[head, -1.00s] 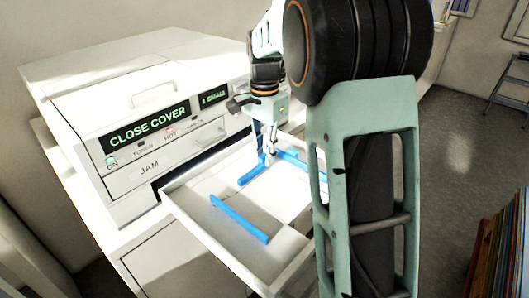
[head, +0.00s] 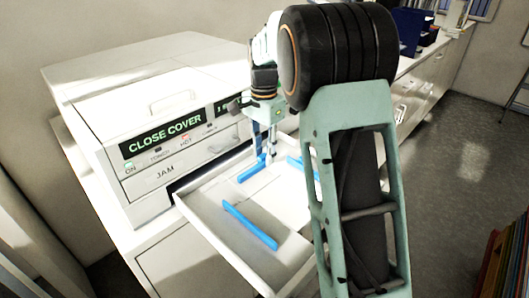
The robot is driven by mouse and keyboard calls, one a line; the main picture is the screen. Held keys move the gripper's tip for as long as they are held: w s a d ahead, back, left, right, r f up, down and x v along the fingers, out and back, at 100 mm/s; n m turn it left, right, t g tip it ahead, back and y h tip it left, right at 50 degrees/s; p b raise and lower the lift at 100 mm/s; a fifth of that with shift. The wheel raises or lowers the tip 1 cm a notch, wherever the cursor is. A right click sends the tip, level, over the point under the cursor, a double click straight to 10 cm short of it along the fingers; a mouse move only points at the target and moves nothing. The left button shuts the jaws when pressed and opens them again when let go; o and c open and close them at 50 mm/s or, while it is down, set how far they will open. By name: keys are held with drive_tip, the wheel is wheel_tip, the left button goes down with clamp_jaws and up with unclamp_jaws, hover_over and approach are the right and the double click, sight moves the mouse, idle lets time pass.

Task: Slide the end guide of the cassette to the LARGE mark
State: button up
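The cassette (head: 228,258) is a white open tray pulled out of the front of a white machine. Several blue guides stand in it. A long blue guide (head: 250,224) lies nearer the front left. A shorter blue piece (head: 252,170) stands toward the back, and another blue piece (head: 297,163) shows to its right, partly hidden by my arm. My gripper (head: 268,151) points down at the back of the cassette, at or just beside the shorter blue pieces. Its fingertips are small here; I cannot tell contact or opening. My arm hides the cassette's right side.
The white machine (head: 150,100) has a closed-looking lid with a handle and a lit display reading CLOSE COVER (head: 162,139). A counter with drawers (head: 425,85) runs behind my arm. Open floor (head: 455,170) lies to the right, with colourful upright items (head: 505,265) at the lower right.

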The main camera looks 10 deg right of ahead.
drive_tip(key=shift+o, duration=0.2)
drive_tip(key=shift+r, duration=0.1)
wheel_tip(320, 180, up, 12)
idle(0.4)
drive_tip(key=shift+c, duration=0.6)
